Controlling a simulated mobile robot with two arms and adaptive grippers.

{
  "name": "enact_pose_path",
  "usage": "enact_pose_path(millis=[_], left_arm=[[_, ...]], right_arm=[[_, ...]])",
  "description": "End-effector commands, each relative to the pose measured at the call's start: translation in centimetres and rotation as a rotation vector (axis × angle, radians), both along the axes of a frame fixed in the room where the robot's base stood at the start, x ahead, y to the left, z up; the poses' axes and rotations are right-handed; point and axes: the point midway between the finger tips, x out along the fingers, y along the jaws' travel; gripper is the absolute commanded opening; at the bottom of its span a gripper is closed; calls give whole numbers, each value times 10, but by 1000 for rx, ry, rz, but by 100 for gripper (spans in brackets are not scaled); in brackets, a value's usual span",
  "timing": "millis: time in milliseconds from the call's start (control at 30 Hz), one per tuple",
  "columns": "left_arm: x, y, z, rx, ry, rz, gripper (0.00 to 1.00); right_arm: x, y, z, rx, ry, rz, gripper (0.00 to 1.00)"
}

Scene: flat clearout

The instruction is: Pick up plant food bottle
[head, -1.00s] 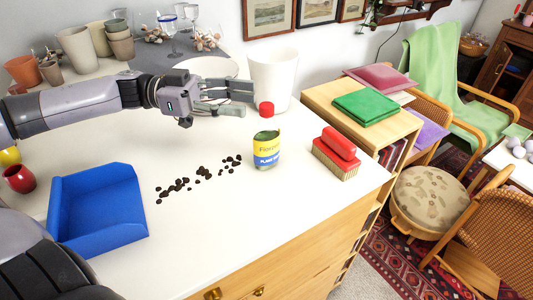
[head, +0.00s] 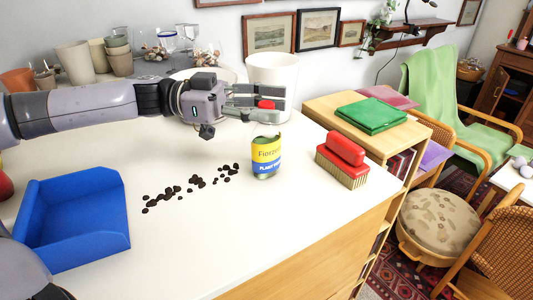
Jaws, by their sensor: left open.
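The plant food bottle (head: 266,158) stands upright on the white tabletop, with a yellow and blue label. Its red cap (head: 266,104) shows above the label, between the fingers of my left gripper (head: 262,103). The upper part of the bottle between cap and label is pale and hard to make out. My left gripper comes in from the left, is open, and has its fingers pointing right at cap height. I cannot tell whether the fingers touch the cap. My right gripper is not in view.
A red brush (head: 343,152) stands right of the bottle, near the table edge. Dark crumbs (head: 190,184) lie to its left, then a blue dustpan (head: 75,220). A white bin (head: 272,72) stands behind the gripper. The front of the table (head: 215,240) is clear.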

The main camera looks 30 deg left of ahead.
Motion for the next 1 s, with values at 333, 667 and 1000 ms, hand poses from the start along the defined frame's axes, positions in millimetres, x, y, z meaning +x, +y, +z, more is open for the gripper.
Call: enact_pose_path(millis=[333,667,1000], left_arm=[[0,0,1,0,0,0,33],[0,1,1,0,-1,1,11],[0,1,1,0,-1,1,0]], right_arm=[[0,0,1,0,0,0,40],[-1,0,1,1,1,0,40],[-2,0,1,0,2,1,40]])
